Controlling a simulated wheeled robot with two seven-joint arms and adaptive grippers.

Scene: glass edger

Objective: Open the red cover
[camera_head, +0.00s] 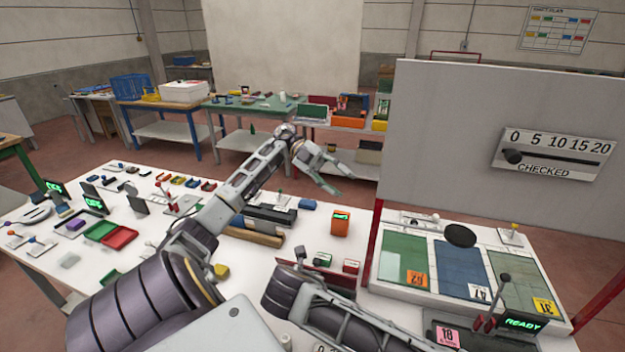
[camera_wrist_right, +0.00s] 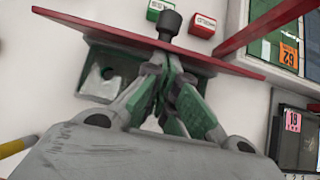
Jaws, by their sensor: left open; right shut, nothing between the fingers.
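A dark red-edged panel, which looks like the red cover (camera_wrist_right: 95,28), crosses the wrist view. A black knob (camera_wrist_right: 170,22) stands at its middle. In the head view the knob (camera_head: 300,253) shows just above my right arm, which hides much of the panel. My right gripper (camera_wrist_right: 170,75) is shut and empty, its green-padded fingertips close together at the panel just below the knob. Whether they touch it I cannot tell. My left gripper (camera_head: 325,172) is open and empty, raised above the far edge of the white table.
A green box (camera_head: 322,260) and a red box (camera_head: 351,266) sit just beyond the panel. An orange device (camera_head: 340,223) stands farther back. At right are a tray with coloured sections (camera_head: 460,270), a tall grey board (camera_head: 450,130) and a lever unit marked READY (camera_head: 520,323).

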